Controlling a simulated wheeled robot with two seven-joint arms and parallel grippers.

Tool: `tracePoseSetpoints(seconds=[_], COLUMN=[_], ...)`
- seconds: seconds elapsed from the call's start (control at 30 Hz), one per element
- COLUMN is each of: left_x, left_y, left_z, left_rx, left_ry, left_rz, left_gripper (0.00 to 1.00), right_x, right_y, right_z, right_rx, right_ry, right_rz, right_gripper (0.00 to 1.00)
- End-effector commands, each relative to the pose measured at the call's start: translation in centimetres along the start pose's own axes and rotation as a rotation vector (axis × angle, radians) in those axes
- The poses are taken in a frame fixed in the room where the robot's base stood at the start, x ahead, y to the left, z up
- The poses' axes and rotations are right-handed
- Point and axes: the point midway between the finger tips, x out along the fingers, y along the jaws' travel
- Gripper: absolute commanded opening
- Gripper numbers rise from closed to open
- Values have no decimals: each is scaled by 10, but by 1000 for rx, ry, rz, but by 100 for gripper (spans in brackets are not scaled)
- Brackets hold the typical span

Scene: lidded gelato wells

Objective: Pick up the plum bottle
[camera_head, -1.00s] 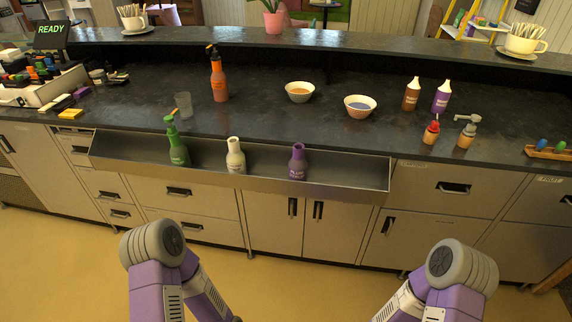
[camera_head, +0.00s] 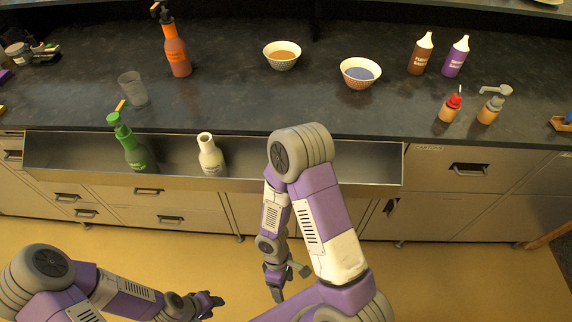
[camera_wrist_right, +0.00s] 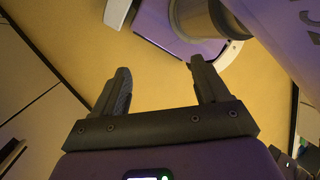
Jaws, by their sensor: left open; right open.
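The plum bottle is not visible now. In the earlier head view a purple bottle stood in the right half of the metal trough (camera_head: 356,184), a spot my right arm now covers. My right gripper (camera_head: 289,282) hangs low over the floor in front of the cabinets, below the trough. It is open and empty; the right wrist view shows its two fingers apart (camera_wrist_right: 160,66) with yellow floor between and beyond them. My left gripper (camera_head: 210,302) is at the bottom of the head view, left of the right one, over the floor. It is open.
The trough also holds a green bottle (camera_head: 136,152) and a cream bottle (camera_head: 210,157). On the dark counter are an orange bottle (camera_head: 176,50), a glass (camera_head: 133,88), two bowls (camera_head: 282,58) (camera_head: 360,77), brown (camera_head: 421,55) and purple (camera_head: 456,58) white-capped bottles, and small dispensers (camera_head: 450,106) (camera_head: 491,108).

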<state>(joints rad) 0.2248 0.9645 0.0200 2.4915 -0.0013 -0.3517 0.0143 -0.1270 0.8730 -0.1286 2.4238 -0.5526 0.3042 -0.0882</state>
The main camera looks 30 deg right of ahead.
Motion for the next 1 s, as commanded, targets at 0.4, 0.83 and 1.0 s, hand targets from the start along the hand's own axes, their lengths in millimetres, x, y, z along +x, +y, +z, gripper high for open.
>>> tracePoseSetpoints(seconds=[0.4,0.83,1.0], left_x=[12,-12,-7], left_y=[-4,4,3], left_z=[-1,0,0], left_rx=[0,0,0], left_ry=[1,1,1], left_rz=[0,0,0], left_gripper=[43,43,43], right_x=[-206,-338,-341], right_y=[132,152,171], right_z=[2,-14,-11], right_rx=[-892,-766,-766], right_ry=[-1037,-1266,-1264], right_rz=[971,1448,1447], right_gripper=[74,74,74])
